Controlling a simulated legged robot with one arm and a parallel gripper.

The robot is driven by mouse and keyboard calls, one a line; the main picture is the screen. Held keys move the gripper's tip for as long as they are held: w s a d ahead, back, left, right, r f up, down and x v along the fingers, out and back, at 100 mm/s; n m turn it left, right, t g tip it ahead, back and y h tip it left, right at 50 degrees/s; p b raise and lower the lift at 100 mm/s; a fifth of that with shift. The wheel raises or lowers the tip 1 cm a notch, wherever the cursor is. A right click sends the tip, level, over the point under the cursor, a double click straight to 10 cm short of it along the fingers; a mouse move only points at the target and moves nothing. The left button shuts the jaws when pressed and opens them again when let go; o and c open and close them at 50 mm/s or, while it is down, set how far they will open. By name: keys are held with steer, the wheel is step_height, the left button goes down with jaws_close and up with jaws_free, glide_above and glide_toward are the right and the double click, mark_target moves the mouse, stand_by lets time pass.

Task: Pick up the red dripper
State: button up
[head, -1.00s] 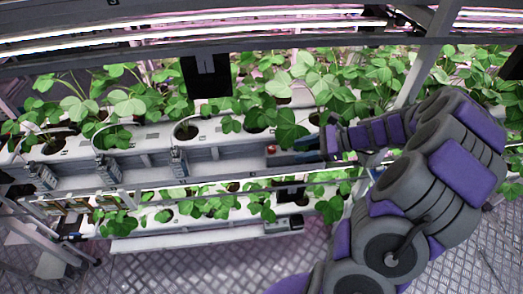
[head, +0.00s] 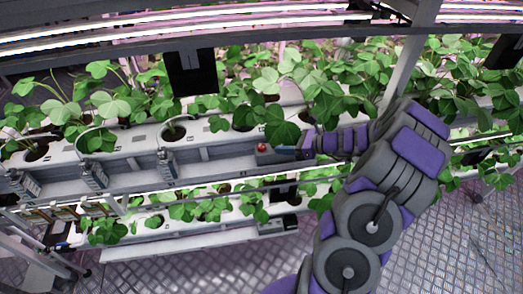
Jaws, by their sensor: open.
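A small red round piece (head: 262,147), which looks like the red dripper, sits at the top of a dark grey box on the front face of the upper white planter trough (head: 215,143). My gripper (head: 306,146) is at the same trough, just right of the red piece and apart from it, pointing left. It is open and seems empty. The fingers are small and dark in this view, and leaves partly cover the area above them.
Several grey clips, one of them near the middle (head: 166,163), hang along the trough front to the left. A lower planter trough (head: 190,241) runs below. Strawberry leaves crowd the trough tops. A pale upright post (head: 403,72) stands behind my arm. Open metal floor (head: 180,275) lies in front.

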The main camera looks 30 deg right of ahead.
mark_target(263, 146)
steer(key=shift+b+x, duration=1.1)
steer(key=shift+x, duration=2.35)
steer(key=shift+s, duration=0.15)
jaws_close()
